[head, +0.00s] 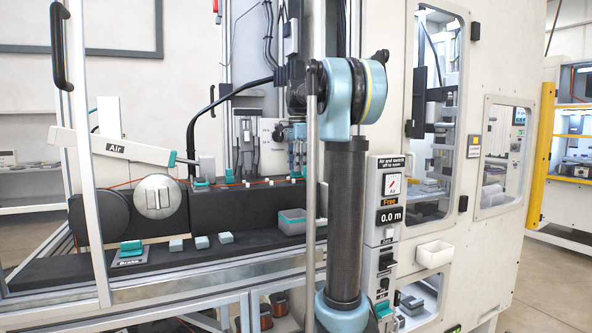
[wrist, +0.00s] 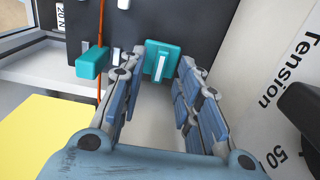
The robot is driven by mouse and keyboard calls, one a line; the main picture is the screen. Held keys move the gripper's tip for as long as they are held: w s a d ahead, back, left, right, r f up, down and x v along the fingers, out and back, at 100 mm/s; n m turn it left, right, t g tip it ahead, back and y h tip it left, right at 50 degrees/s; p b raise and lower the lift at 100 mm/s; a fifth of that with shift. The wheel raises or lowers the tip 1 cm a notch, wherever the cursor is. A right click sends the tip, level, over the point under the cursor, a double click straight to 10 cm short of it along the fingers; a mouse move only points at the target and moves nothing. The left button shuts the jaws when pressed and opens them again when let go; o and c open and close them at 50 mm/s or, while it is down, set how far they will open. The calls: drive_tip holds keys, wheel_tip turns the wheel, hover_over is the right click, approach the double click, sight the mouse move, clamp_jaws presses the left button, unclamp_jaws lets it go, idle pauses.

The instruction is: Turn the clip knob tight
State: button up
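A teal knob-like piece with a pale bar down its front (wrist: 161,60) is in the wrist view, just beyond and between my fingertips. It looks like the clip knob, but I cannot tell for sure. My gripper (wrist: 158,72) is open, with one finger on each side and a clear gap between them. I see no contact with the teal piece. A second teal block (wrist: 92,64) sits to the left, beside an orange wire (wrist: 99,28). In the head view my arm hides part of the machine, and I cannot make out the gripper there.
A dark panel (wrist: 142,22) stands behind the teal pieces. A white panel marked Tension (wrist: 286,70) and a dark knob (wrist: 301,108) are close on the right. A yellow surface (wrist: 40,135) lies at lower left.

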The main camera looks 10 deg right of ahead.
drive_tip(key=shift+f, duration=0.55)
clamp_jaws()
